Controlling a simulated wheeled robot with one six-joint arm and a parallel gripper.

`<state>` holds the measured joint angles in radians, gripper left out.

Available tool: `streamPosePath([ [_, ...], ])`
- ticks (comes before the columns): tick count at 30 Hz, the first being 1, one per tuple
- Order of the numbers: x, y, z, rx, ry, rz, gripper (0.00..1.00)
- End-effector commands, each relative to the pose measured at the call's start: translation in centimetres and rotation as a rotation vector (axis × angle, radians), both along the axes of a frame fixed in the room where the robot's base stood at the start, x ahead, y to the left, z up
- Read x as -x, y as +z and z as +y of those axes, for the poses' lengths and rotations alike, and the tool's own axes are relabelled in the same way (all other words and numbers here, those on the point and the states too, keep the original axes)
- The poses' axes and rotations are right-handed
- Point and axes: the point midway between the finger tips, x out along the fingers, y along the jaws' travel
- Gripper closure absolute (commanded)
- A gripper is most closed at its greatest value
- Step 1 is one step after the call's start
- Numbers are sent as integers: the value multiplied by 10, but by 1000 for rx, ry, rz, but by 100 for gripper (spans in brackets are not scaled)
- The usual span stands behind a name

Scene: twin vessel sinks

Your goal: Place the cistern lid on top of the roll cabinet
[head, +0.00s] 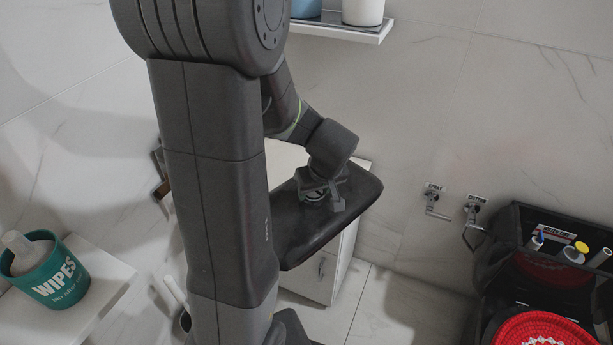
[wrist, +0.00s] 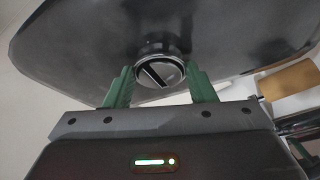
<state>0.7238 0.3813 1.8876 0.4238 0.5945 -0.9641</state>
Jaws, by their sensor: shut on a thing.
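The cistern lid is a dark, glossy slab (head: 308,228) with rounded corners and a round metal knob. In the wrist view the lid (wrist: 80,45) fills the top, with its knob (wrist: 158,68) between the green fingers. My gripper (head: 324,196) is shut on the knob; it also shows in the wrist view (wrist: 160,84). The white roll cabinet (head: 346,258) stands below and behind the lid in the head view. The lid hides much of its top and front. I cannot tell whether the lid touches it. My arm hides the lid's left part.
A white shelf (head: 345,29) with containers is on the wall above. A green wipes tub (head: 50,275) stands on a white surface (head: 100,278) at left. The tiled floor (head: 385,310) between is partly clear.

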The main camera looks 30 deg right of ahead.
Motion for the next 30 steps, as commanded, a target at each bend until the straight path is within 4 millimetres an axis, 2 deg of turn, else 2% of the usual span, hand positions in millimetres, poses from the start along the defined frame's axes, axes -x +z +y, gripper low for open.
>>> streamPosePath([
  [1, -14, 2, -4, 2, 5, -1, 100],
  [6, -51, 1, -14, 3, 3, -2, 100],
  [17, -104, 1, -29, 3, 2, -2, 100],
  [21, -101, -18, -29, 1, -1, 0, 100],
  [30, -101, -35, -29, 1, 1, -1, 100],
])
